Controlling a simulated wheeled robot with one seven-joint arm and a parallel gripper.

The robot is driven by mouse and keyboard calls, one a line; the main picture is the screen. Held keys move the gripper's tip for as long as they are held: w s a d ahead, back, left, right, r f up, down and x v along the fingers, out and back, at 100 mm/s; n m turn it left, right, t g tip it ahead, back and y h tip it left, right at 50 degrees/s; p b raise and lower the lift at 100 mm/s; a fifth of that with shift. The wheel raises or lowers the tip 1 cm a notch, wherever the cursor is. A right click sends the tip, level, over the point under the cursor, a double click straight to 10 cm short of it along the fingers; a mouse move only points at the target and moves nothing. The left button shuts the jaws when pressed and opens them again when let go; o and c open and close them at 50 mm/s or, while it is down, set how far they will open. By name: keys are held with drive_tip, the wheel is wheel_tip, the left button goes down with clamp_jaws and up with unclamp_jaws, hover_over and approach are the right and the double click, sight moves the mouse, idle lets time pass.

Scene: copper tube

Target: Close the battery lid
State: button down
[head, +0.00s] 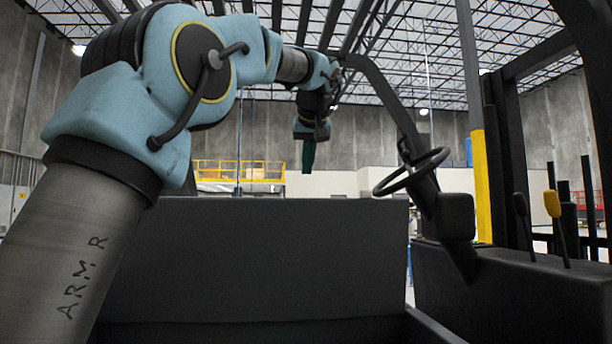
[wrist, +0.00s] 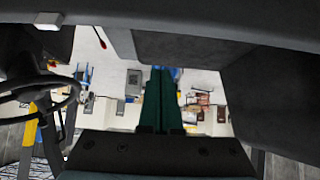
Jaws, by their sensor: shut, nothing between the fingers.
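The battery lid (head: 255,260) is a large dark grey panel standing raised and facing the head camera, its top edge running level across the view. My gripper (head: 308,172) hangs from my arm with its green fingers pointing down. In the head view the fingertips show a little above the lid's top edge, with a small gap in the picture. How far behind or in front of the lid they are, I cannot tell. In the wrist view the fingers of my gripper (wrist: 161,70) lie side by side, shut and empty. Dark surfaces also show there, but I cannot tell which belong to the lid.
A steering wheel (head: 411,172) on a dark column stands right of the lid. Further right are control levers (head: 555,205), a yellow-and-black post (head: 481,185) and the dark vehicle body (head: 490,300). A yellow lift platform (head: 238,170) stands far behind.

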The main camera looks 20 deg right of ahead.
drive_tip(key=w+f, duration=0.1)
drive_tip(key=f, duration=0.1)
drive_tip(key=w+f+p, duration=0.1)
drive_tip(key=w+d+f, duration=0.1)
drive_tip(key=f, duration=0.1)
drive_tip(key=shift+f+p, duration=0.35)
drive_tip(key=shift+s+a+f, duration=0.2)
drive_tip(key=shift+s, duration=0.4)
drive_tip(key=shift+s+f+b, duration=0.1)
drive_tip(key=shift+f+b, duration=0.1)
drive_tip(key=shift+b, duration=0.1)
